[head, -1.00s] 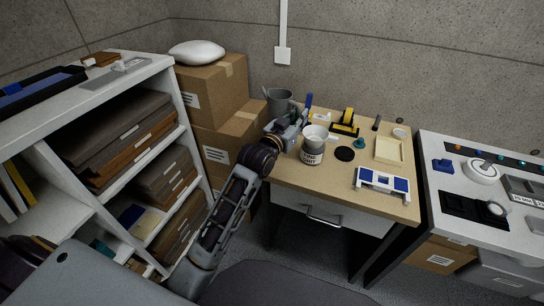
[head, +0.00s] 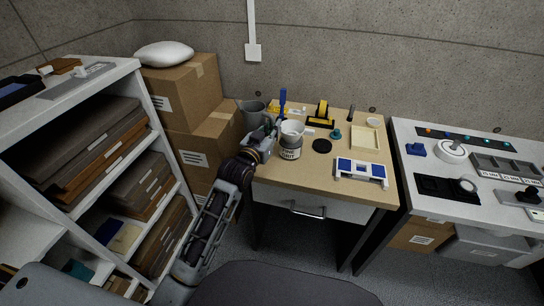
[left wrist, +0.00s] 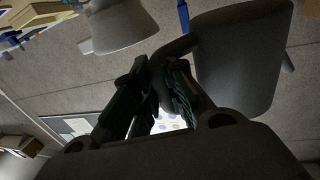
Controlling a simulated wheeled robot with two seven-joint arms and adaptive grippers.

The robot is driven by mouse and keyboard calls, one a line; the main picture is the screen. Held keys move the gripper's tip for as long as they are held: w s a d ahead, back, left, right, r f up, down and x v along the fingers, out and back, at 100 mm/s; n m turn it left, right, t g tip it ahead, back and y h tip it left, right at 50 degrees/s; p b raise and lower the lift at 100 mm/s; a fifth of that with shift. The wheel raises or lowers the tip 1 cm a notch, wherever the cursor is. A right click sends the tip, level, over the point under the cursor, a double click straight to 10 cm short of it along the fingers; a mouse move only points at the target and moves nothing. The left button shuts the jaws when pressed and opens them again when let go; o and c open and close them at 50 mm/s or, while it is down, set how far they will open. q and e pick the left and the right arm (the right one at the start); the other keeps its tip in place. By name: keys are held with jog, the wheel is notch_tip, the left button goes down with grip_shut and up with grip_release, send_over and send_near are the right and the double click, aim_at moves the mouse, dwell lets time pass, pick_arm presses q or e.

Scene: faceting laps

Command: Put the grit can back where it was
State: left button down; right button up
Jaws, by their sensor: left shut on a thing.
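A grey can (head: 252,112) with a handle and a spout-like stub is at the bench's back left corner. It looks close to upright; whether its base touches the bench is hidden. It also shows large in the left wrist view (left wrist: 240,60). My left gripper (head: 268,131) appears shut on its handle, which runs between the fingers in the left wrist view (left wrist: 155,95). A pale pot (head: 290,143) labelled "FINE GRIT" stands upright on the bench, just right of my gripper. In the left wrist view a pale flared vessel (left wrist: 120,25) shows at upper left.
The wooden bench (head: 300,178) also holds a blue upright tool (head: 282,97), a yellow tape dispenser (head: 321,114), a black disc (head: 322,146), a cream tray (head: 365,139) and a blue-and-white stand (head: 361,171). Cardboard boxes (head: 178,92) and a shelf unit (head: 140,160) stand left.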

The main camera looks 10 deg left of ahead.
pick_arm(q)
notch_tip(320, 180, down, 7)
jog(key=shift+r+b, duration=0.1)
jog(key=shift+b, duration=0.45)
jog(key=shift+f, duration=0.6)
pick_arm(e)
jog(key=shift+w+a+r, duration=0.55)
jog(key=shift+w+r, duration=0.15)
jog(key=shift+w+a+r, duration=0.55)
jog(key=shift+w+r, duration=0.15)
